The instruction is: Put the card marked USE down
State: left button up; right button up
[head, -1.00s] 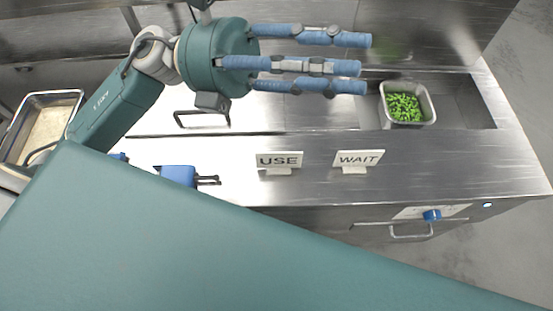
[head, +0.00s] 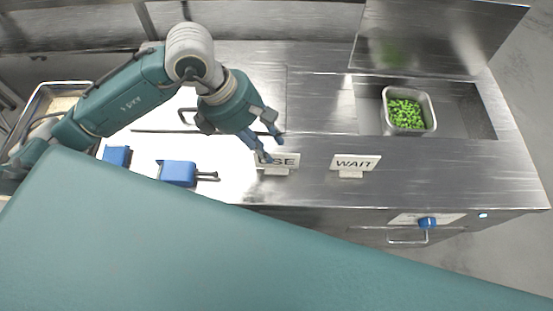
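The white card marked USE (head: 287,162) stands upright in its small holder on the steel counter, near the counter's front edge. My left gripper (head: 273,150) is directly at it, fingers pointing down and covering the first letter. Its fingertips show apart, so it looks open. I cannot tell whether a finger touches the card. A matching card marked WAIT (head: 355,163) stands to the right, upright and clear of the gripper. My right gripper is not in view.
A metal pan of green vegetables (head: 408,112) sits in the counter well at the right. A metal tray (head: 62,97) is at the far left. Bare counter (head: 320,125) lies behind the cards.

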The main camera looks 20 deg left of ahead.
aim_at(276, 166)
pick_arm(q)
jog(key=shift+d+f, duration=0.2)
jog(key=shift+f, duration=0.05)
jog(key=x, duration=0.1)
jog(key=p+x, duration=0.2)
jog(key=shift+w+d+f, duration=0.15)
jog(key=shift+w+f, duration=0.1)
jog(key=shift+w, duration=0.05)
jog(key=shift+w+d+f+p, duration=0.1)
jog(key=shift+d+f+p, duration=0.15)
jog(key=shift+f, duration=0.25)
jog(key=shift+a, duration=0.1)
jog(key=shift+f+b, duration=0.2)
jog(key=shift+b, duration=0.15)
jog(key=shift+f, duration=0.1)
grip_shut()
